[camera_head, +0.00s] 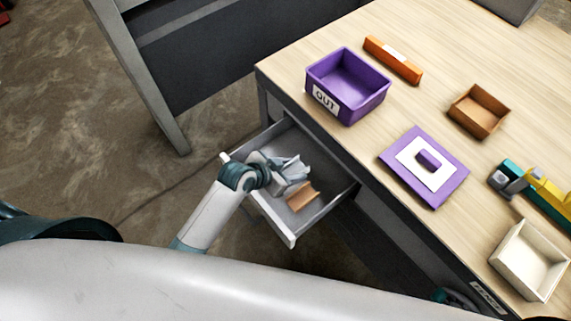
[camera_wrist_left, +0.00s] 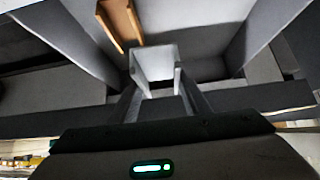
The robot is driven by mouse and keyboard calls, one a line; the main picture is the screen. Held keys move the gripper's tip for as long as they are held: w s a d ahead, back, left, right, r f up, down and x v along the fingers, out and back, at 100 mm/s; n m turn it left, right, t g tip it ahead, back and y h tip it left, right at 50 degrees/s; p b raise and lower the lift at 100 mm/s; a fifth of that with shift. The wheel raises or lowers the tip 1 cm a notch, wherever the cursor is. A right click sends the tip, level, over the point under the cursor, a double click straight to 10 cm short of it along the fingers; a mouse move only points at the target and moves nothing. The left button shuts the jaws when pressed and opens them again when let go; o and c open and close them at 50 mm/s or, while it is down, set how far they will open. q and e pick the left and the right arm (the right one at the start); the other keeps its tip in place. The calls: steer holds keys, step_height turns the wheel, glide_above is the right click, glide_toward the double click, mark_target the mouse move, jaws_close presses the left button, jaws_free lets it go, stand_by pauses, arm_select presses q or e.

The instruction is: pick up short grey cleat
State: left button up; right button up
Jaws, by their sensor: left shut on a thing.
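The short grey cleat (camera_wrist_left: 155,63) is a light grey channel-shaped piece. In the left wrist view it sits between the two fingers of my left gripper (camera_wrist_left: 156,95), which is shut on it. In the head view my left gripper (camera_head: 284,176) is in or just above the open drawer (camera_head: 260,149), with the cleat (camera_head: 299,168) at its tips. The fingers partly hide the cleat, and I cannot tell whether it touches the drawer floor.
A tan channel piece (camera_head: 302,197) lies in the drawer beside the gripper. On the desk are a purple OUT bin (camera_head: 349,105), an orange bar (camera_head: 392,60), a brown box (camera_head: 464,116), a purple-framed pad (camera_head: 447,193), a cream box (camera_head: 504,265) and a yellow-teal tool (camera_head: 546,193).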

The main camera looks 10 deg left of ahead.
arm_select(q)
steer(key=shift+s+d+r, duration=0.15)
steer(key=shift+d, duration=0.05)
stand_by(0.5)
